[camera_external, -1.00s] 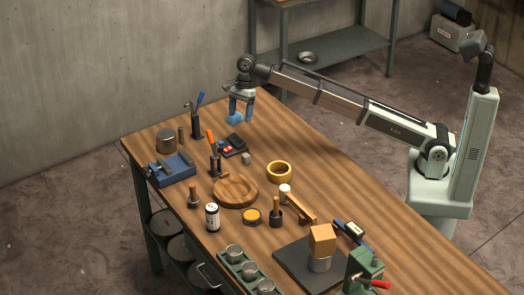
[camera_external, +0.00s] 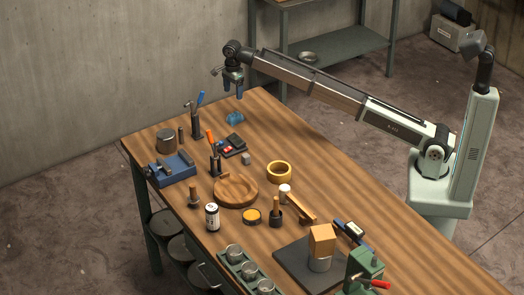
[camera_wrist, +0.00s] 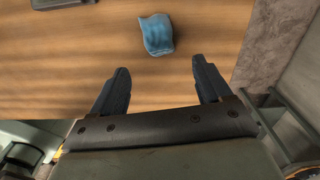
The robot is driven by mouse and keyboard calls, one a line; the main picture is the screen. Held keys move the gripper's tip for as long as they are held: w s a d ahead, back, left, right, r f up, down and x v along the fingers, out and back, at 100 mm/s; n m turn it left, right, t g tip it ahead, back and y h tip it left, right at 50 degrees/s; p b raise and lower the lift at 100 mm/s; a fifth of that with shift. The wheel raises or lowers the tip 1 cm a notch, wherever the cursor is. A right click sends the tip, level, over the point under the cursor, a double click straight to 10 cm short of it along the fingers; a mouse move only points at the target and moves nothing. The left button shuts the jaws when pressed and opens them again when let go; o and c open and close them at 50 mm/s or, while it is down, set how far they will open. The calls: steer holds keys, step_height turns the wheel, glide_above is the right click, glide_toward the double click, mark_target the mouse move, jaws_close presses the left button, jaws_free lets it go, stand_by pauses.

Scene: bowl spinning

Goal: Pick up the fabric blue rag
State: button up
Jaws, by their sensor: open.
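The blue rag (camera_external: 235,118) lies crumpled on the wooden table near its far edge. In the wrist view the rag (camera_wrist: 157,35) lies flat on the wood, beyond the fingertips and roughly midway between them. My gripper (camera_external: 233,94) is above the rag, with a gap between its fingers and the cloth. The wrist view shows my gripper (camera_wrist: 160,75) with its two dark fingers wide apart and nothing between them.
A black tray (camera_external: 233,146) with small items lies just in front of the rag. A tool holder (camera_external: 196,124) with a blue-handled tool stands to its left. The table's far edge is close behind the rag. Bare wood (camera_external: 285,135) lies to its right.

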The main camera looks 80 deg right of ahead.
mark_target(234, 114)
step_height(234, 114, down, 8)
steer(key=shift+a+r, duration=0.1)
steer(key=shift+r, duration=0.05)
steer(key=shift+a+f, duration=0.2)
steer(key=shift+f, duration=2.35)
steer(key=c, duration=1)
